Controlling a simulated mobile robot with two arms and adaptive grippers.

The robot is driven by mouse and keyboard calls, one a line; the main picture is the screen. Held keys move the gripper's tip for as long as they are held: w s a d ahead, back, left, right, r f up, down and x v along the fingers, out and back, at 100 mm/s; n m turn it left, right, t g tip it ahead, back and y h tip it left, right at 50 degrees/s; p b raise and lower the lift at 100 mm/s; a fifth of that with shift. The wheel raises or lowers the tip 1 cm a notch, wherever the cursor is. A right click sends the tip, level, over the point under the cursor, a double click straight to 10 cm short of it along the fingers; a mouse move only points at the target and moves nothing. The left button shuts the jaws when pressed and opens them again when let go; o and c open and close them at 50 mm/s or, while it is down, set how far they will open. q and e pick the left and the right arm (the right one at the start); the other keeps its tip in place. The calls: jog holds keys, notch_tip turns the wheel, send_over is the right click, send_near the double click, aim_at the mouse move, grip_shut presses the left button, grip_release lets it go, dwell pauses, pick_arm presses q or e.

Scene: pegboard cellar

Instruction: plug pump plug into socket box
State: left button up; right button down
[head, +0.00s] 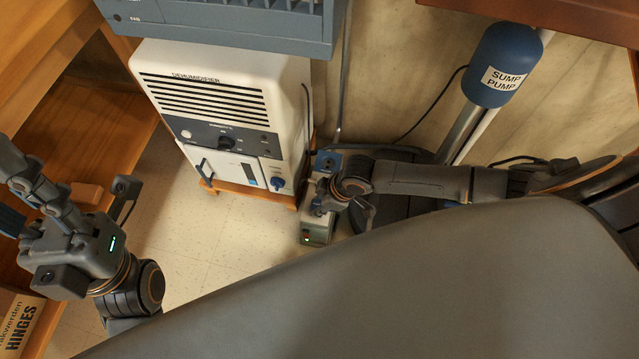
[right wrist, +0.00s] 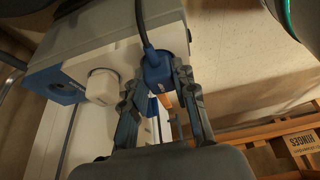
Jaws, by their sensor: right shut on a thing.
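The socket box (head: 318,228) is a small grey-green box on the floor right of the dehumidifier, with a red switch and a small green light. My right gripper (head: 318,202) is at its top and partly hides it. In the right wrist view, my right gripper (right wrist: 163,92) is shut on the blue pump plug (right wrist: 156,68), whose dark cable rises from it. The plug is close against a grey and white box; I cannot tell whether it is seated in a socket. My left gripper (head: 28,195) is at the left, away from the box; its fingertips are unclear.
The white dehumidifier (head: 215,100) stands on a wooden stand left of the socket box. The blue sump pump (head: 503,68) is at the upper right. A hinges box (head: 20,322) lies lower left. Pale floor (head: 215,240) is open between my arms.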

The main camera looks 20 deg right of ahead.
jog(key=c, duration=0.5)
grip_release()
jog(key=shift+r, duration=0.1)
